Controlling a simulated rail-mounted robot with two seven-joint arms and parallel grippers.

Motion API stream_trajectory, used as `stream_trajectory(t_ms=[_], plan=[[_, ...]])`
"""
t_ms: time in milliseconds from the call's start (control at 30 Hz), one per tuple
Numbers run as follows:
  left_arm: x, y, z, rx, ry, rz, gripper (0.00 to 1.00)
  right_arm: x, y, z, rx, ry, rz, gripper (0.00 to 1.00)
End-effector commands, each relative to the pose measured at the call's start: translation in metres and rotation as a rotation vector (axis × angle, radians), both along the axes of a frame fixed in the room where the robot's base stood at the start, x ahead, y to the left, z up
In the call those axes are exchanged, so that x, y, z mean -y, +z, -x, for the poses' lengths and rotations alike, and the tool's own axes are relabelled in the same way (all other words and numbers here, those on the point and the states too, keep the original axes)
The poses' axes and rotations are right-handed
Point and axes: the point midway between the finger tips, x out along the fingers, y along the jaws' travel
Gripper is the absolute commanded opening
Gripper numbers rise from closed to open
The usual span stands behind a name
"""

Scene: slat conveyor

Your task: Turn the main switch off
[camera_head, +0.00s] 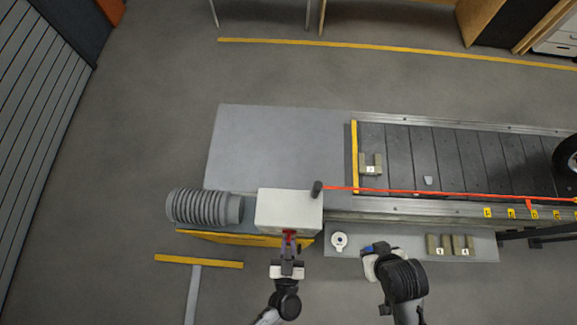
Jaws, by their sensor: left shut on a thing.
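The switch box (289,208) has a cream top and stands at the near left end of the conveyor. The red main switch handle (290,234) sticks out at its near side, seen from above and mostly covered by my gripper. My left gripper (289,243) reaches up from below and is shut on the red handle. The handle's exact angle cannot be made out. My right gripper (371,252) is to the right, over the near edge of the grey shelf, away from the switch. Its fingers are too small and too hidden to read.
A grey ribbed hose (200,207) lies left of the box. A red cord (420,191) runs right from a dark post (317,188) along the slat conveyor (455,160). The shelf (350,252) holds a white ring-shaped piece (339,241) and numbered blocks (449,245). Floor at left is clear.

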Motion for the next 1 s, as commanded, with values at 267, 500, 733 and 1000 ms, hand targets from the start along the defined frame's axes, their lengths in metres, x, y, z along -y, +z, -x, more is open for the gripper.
stream_trajectory(t_ms=[267,500,733,1000], plan=[[0.0,0.0,0.0,-0.003,0.0,0.032,0.0,0.0,-0.001,0.0,0.0,0.001,0.001,0.43],[-0.001,-0.001,0.0,-0.012,0.0,0.178,0.0,-0.001,-0.002,0.0,0.0,-0.002,-0.003,0.43],[-0.002,-0.002,0.0,-0.025,0.001,0.391,0.0,-0.002,-0.006,0.0,0.0,-0.006,-0.008,0.43],[-0.004,-0.003,0.0,-0.041,0.0,0.647,0.0,-0.003,-0.013,0.0,0.0,-0.006,-0.009,0.43]])
